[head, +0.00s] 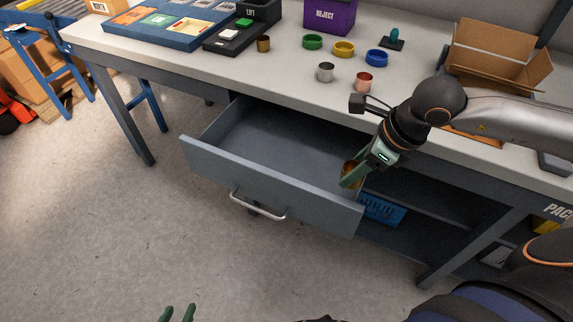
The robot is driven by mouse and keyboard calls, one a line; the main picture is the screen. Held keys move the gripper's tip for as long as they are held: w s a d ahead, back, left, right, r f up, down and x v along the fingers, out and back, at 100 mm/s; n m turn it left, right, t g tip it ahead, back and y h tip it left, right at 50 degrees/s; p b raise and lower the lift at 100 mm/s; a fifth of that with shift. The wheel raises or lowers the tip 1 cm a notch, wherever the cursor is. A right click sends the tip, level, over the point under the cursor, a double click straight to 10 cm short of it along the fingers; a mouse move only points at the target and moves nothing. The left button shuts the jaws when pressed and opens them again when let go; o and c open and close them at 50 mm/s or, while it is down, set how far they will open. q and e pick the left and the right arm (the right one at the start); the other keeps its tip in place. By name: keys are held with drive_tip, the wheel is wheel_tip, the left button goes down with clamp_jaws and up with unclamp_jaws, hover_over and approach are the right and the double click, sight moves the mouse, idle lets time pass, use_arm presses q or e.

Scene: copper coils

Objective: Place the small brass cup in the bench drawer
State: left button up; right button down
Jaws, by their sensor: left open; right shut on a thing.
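The bench drawer (270,190) is pulled open under the bench top, and the part of its inside that I see is empty. My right gripper (350,180) comes down over the drawer's right end. It is shut on the small brass cup (348,170), which is partly hidden by the fingers. I cannot tell whether the cup touches the drawer. My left gripper (178,314) is at the bottom edge, over the floor and away from the drawer. Only its green fingertips show, apart and empty.
An open cardboard box (495,55) is at right. A blue basket (382,209) sits below the bench. The floor ahead is clear.

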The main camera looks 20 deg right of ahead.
drive_tip(key=m, duration=0.2)
drive_tip(key=s+m+h, duration=0.1)
drive_tip(key=shift+d+r+m+t+b, duration=0.1)
drive_tip(key=shift+d+m+t+b, duration=0.05)
drive_tip(key=shift+m+t+b, duration=0.25)
drive_tip(key=w+d+f, duration=0.1)
drive_tip(key=w+f, duration=0.3)
drive_tip(key=w, duration=0.5)
approach(321, 167)
drive_tip(key=shift+w+a+f, duration=0.6)
drive_tip(key=shift+w+f, duration=0.15)
drive_tip(key=shift+w, duration=0.1)
drive_tip(key=shift+w+f, duration=0.3)
drive_tip(key=shift+f, duration=1.65)
drive_tip(key=shift+f+b, duration=0.2)
drive_tip(key=shift+b, duration=0.2)
drive_tip(key=shift+c, duration=1.4)
unclamp_jaws()
drive_tip(key=shift+r, duration=0.1)
